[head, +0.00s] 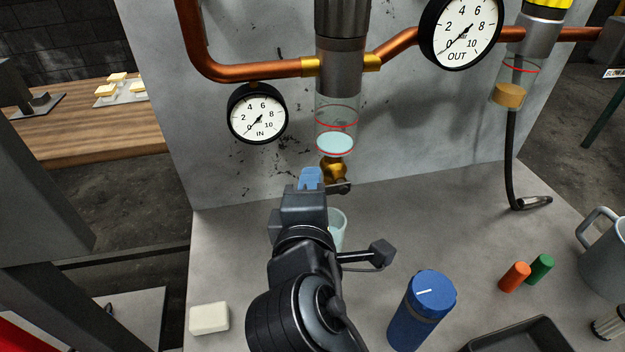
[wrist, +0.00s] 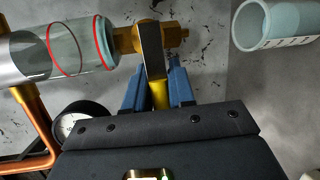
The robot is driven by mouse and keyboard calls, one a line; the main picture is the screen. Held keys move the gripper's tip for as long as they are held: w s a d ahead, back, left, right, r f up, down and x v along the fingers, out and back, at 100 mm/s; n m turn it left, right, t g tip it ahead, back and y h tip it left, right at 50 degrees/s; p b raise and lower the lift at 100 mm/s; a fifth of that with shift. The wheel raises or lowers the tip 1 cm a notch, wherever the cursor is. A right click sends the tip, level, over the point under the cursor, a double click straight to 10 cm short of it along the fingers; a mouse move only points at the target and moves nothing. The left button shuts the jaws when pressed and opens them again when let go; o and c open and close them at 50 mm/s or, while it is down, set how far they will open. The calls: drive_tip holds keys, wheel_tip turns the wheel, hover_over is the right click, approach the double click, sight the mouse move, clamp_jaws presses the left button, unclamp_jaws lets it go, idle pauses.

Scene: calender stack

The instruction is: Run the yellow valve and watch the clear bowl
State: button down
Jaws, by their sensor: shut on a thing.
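The clear bowl (head: 337,118) hangs below a dark filter body, with two red rings. Pale blue liquid lies low in it, near the lower ring; the bowl also shows in the wrist view (wrist: 75,48). The brass drain valve (head: 333,169) sits under the bowl, also in the wrist view (wrist: 172,37). Its grey lever (wrist: 151,50) ends in a yellow grip (wrist: 160,94). My gripper (wrist: 158,88) is shut on the yellow grip between its blue fingers. In the head view my gripper (head: 312,179) hides the grip. No falling liquid is visible.
A clear cup (head: 338,228) stands below the valve, partly behind my gripper. The IN gauge (head: 257,114) and OUT gauge (head: 459,32) flank the bowl. A blue cylinder (head: 421,310), white block (head: 209,318), orange and green pieces and a grey mug (head: 606,255) stand on the bench.

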drive_tip(key=shift+f+m, duration=0.1)
drive_tip(key=shift+m, duration=0.2)
drive_tip(key=c, duration=1.1)
unclamp_jaws()
drive_tip(key=shift+s+r, duration=0.25)
drive_tip(key=shift+s, duration=1.05)
drive_tip(key=shift+s+r, duration=0.3)
drive_tip(key=shift+s, duration=1)
drive_tip(key=shift+s+r, duration=0.25)
drive_tip(key=shift+s, duration=1.05)
